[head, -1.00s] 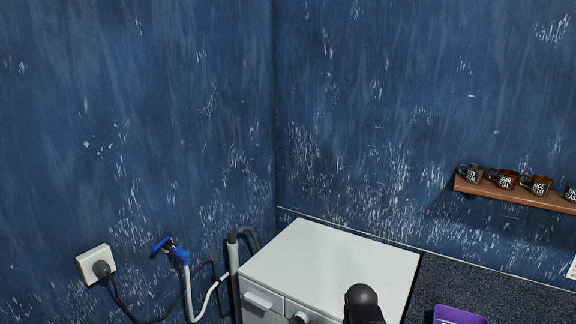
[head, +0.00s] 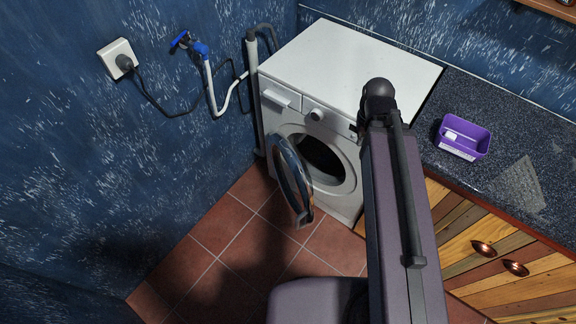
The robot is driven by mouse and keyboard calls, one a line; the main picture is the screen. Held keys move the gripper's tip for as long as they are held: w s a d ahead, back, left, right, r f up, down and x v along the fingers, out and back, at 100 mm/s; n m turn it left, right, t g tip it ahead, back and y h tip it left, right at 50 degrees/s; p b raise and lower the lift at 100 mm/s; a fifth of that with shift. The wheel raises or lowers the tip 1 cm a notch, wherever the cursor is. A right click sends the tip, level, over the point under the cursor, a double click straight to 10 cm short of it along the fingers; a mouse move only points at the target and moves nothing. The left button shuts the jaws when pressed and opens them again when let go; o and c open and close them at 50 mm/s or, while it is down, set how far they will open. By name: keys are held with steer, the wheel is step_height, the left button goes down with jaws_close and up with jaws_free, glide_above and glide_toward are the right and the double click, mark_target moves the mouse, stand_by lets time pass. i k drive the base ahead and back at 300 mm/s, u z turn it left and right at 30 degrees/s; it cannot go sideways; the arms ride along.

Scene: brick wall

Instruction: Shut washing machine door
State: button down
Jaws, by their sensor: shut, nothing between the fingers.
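The white washing machine (head: 335,68) stands in the corner against the blue wall. Its round door (head: 292,178) is wide open, swung out to the left over the tiled floor, with a dark glass centre and a grey rim. The dark drum opening (head: 322,158) shows behind it. My arm rises in front of the machine's right side, its dark rounded joint overlapping the top front edge. I cannot make out my gripper in this view.
A dark speckled counter (head: 515,130) with a purple bin (head: 463,136) and wooden cabinet fronts (head: 495,250) lies to the right. Pipes and a blue tap (head: 200,50) are on the left wall. Red floor tiles (head: 245,250) left of the door are clear.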

mark_target(278, 142)
steer(key=u, duration=0.8)
steer(key=k, duration=0.65)
steer(key=z, duration=0.6)
